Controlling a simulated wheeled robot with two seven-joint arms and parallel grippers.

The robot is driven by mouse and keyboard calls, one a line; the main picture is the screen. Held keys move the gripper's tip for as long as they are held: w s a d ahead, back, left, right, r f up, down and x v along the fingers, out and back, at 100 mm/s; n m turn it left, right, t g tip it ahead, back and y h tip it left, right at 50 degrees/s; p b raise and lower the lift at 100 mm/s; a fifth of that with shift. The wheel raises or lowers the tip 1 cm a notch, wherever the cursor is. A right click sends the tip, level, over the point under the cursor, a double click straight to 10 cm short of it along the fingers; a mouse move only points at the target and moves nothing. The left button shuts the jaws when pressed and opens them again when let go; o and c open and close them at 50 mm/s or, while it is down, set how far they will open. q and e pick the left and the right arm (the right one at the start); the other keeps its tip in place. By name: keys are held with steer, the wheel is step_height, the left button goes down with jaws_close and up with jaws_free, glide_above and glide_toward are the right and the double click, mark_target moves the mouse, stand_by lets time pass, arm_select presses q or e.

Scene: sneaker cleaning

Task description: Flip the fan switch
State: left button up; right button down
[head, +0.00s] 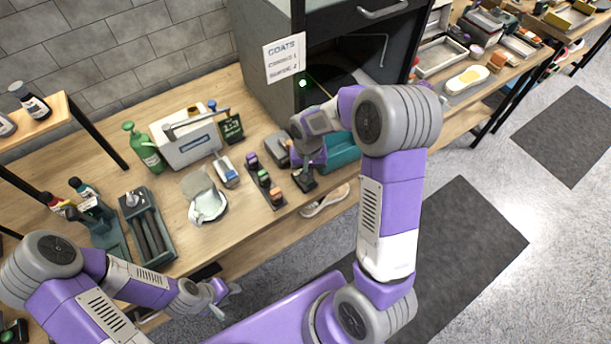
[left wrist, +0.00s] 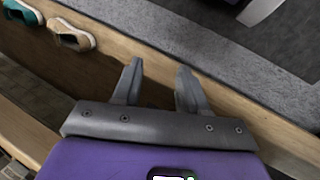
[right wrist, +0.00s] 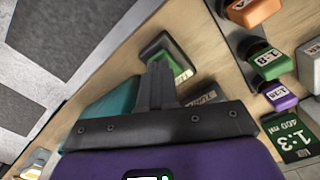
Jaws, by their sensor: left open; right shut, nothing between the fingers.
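A small dark block with a green face (right wrist: 165,52) lies on the wooden bench. I cannot tell whether it is the fan switch. My right gripper (right wrist: 158,68) is shut and empty. Its fingertips overlap the block's near edge in the right wrist view; I cannot tell if they touch it. In the head view, my right arm largely hides that gripper. A small green light (head: 303,83) shows on the front edge of the dark cabinet (head: 268,98). My left gripper (head: 228,300) is open and empty in front of the bench; it also shows in the left wrist view (left wrist: 158,80).
A teal box (head: 341,152) stands beside my right wrist. Shoes (head: 325,200) sit on the lower shelf.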

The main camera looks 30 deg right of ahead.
steer(key=shift+f+b, duration=0.75)
steer(key=shift+f, duration=0.25)
steer(key=shift+r, duration=0.1)
stand_by(0.3)
steer(key=shift+r+p, duration=2.75)
steer(key=shift+r, duration=0.75)
steer(key=shift+f, duration=0.1)
